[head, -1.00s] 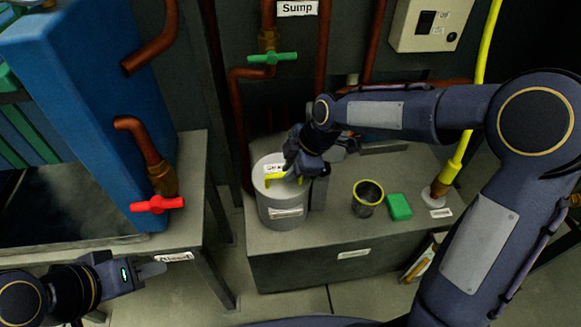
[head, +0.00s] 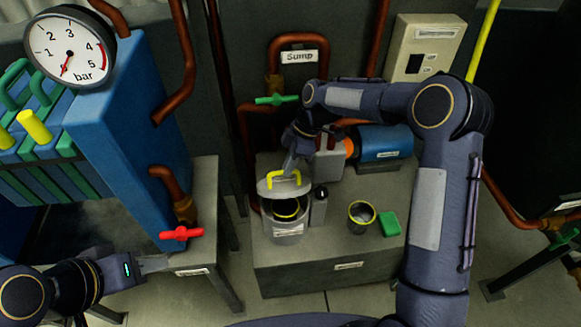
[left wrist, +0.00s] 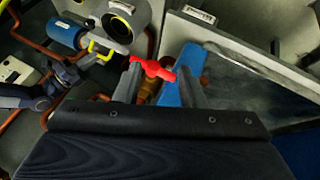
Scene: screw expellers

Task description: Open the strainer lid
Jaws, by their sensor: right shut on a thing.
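The strainer is a grey cylinder (head: 289,232) on the bench, with a label on its front. Its grey lid (head: 268,187) is raised and tilted above the back of the rim. The front of the opening shows a dark inside with a yellow ring (head: 286,209). My right gripper (head: 291,168) is shut on the lid's yellow handle (head: 285,178). The strainer also shows in the left wrist view (left wrist: 140,14), as does the yellow handle (left wrist: 98,51). My left gripper (head: 158,263) is far left of the strainer, with its fingers apart and empty in the left wrist view (left wrist: 158,88).
A yellow-rimmed basket (head: 361,217) and a green block (head: 390,224) stand right of the strainer. A blue motor (head: 383,142) is behind. A red valve handle (head: 181,233) is near my left gripper, beside a blue filter press (head: 135,120). The bench front (head: 310,280) is clear.

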